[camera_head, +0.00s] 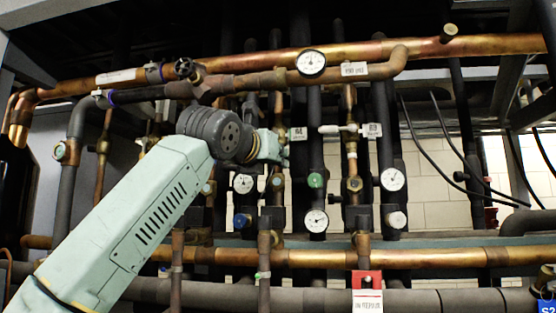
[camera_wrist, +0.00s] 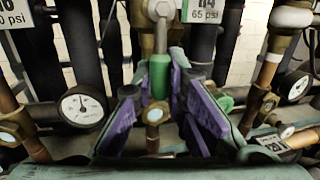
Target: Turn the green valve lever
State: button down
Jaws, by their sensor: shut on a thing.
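The green valve lever (camera_wrist: 160,76) shows in the wrist view as a green grip below a grey metal valve stem, in front of a brass fitting. My gripper (camera_wrist: 161,88) has its purple-padded fingers on either side of the green grip, shut on it. In the head view my gripper (camera_head: 270,146) reaches in among the vertical pipes, left of the rack's middle. There the green lever is hidden by my gripper and wrist.
A pressure gauge (camera_wrist: 83,106) stands left of my fingers, and another gauge (camera_wrist: 294,86) is at the right. A white valve lever (camera_head: 340,129) is right of my gripper. Copper pipes (camera_head: 330,258) cross below. A red tag (camera_head: 367,280) hangs at the lower middle.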

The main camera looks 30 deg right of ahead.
jog(key=c, duration=1.6)
grip_release()
jog(key=v, duration=1.2)
